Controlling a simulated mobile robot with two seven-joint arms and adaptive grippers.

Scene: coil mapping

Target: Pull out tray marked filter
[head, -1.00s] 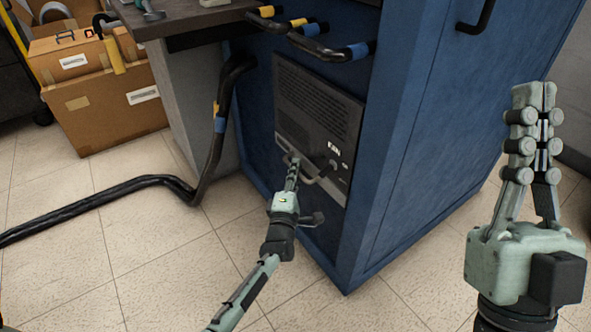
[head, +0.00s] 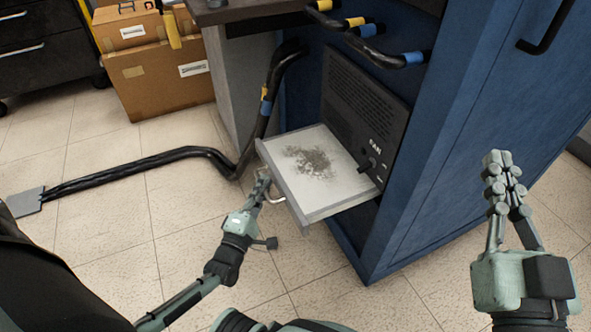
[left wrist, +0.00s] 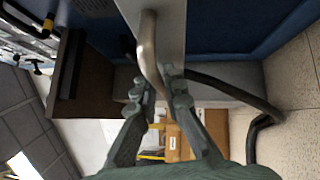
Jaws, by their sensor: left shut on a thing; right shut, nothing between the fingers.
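The filter tray (head: 345,158) sticks out of the lower front of the blue cabinet, below a dark vented panel (head: 362,118). A grey dusty patch lies on its pale surface. My left gripper (head: 262,180) is shut on the tray's handle (head: 277,198) at the front edge. In the left wrist view the metal handle (left wrist: 148,50) runs down to the fingers (left wrist: 160,85). My right gripper (head: 505,165) is shut and empty, raised at the right, apart from the cabinet. No filter marking can be read on the tray.
The blue cabinet (head: 465,140) fills the right. Black cables (head: 150,162) run across the tiled floor to its left side. Cardboard boxes (head: 160,80) stand at the back left. Bare floor (head: 190,220) lies in front of the tray.

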